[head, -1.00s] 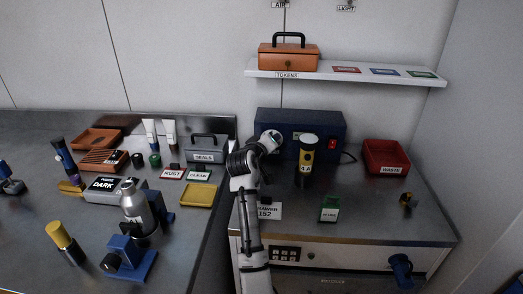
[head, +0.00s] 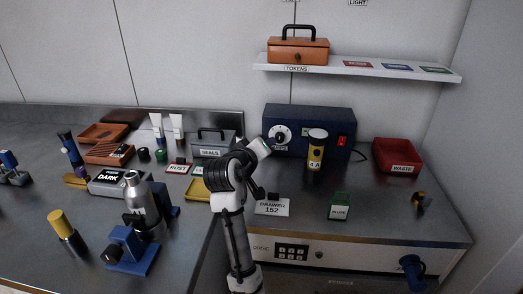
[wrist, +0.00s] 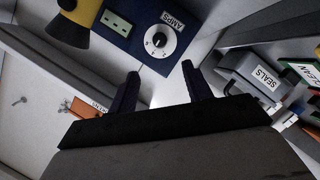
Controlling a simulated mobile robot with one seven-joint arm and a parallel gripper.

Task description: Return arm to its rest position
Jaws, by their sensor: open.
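My gripper shows in the wrist view (wrist: 158,88) with its two dark fingers spread apart and nothing between them. The same blue box (head: 325,122) stands at the back of the right bench in the head view.
A yellow and black cylinder (head: 316,152) stands before the blue box. A grey SEALS box (head: 212,150) and yellow tray (head: 196,191) are left of my arm. A red WASTE bin (head: 398,157) is at right. A shelf (head: 380,74) hangs above.

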